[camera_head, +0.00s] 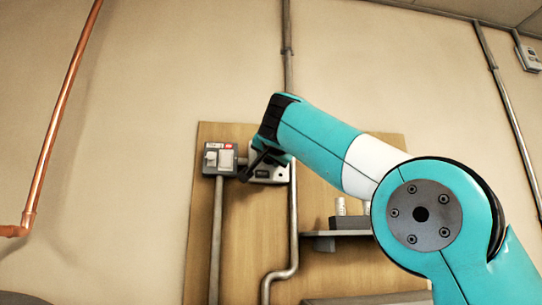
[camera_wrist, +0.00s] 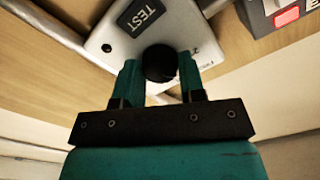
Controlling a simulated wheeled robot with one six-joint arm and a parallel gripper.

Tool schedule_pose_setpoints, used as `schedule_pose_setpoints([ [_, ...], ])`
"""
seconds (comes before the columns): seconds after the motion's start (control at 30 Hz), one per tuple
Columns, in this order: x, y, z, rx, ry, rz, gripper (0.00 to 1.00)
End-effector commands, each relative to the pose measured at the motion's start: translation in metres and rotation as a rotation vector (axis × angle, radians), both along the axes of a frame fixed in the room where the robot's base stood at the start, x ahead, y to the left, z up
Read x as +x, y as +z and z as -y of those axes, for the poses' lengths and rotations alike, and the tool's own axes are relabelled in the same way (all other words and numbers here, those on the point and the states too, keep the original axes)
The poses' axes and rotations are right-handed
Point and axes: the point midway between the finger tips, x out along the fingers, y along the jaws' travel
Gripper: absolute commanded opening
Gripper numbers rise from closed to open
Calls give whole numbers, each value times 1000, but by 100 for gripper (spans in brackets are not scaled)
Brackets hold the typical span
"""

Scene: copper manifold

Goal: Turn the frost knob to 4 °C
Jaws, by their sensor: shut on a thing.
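The frost knob (camera_wrist: 159,62) is a round black knob on a light grey box. In the wrist view it sits between the two teal fingers of my gripper (camera_wrist: 160,75), which is shut on it. In the head view the box (camera_head: 280,174) is on a wooden board, partly behind my gripper (camera_head: 252,168). The knob is hidden in the head view. No temperature marks on the dial are readable.
A grey switch box (camera_head: 220,158) with a red label is just left of the knob's box. A shelf (camera_head: 350,233) with small pale items is lower right on the wooden board (camera_head: 240,240). Conduits and a copper pipe (camera_head: 60,110) run along the wall.

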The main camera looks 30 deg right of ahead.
Motion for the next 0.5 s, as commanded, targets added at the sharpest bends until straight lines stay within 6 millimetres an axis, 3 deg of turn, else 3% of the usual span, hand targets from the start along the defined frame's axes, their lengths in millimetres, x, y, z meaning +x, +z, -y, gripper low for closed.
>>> schedule_pose_setpoints([
  [0.07, -1, 2, 1, -1, -1, 4, 13],
  [0.1, -1, 2, 1, -1, -1, 4, 46],
  [0.17, -1, 1, 0, -2, -1, 4, 60],
  [0.5, -2, 0, -1, -1, 1, 3, 62],
])
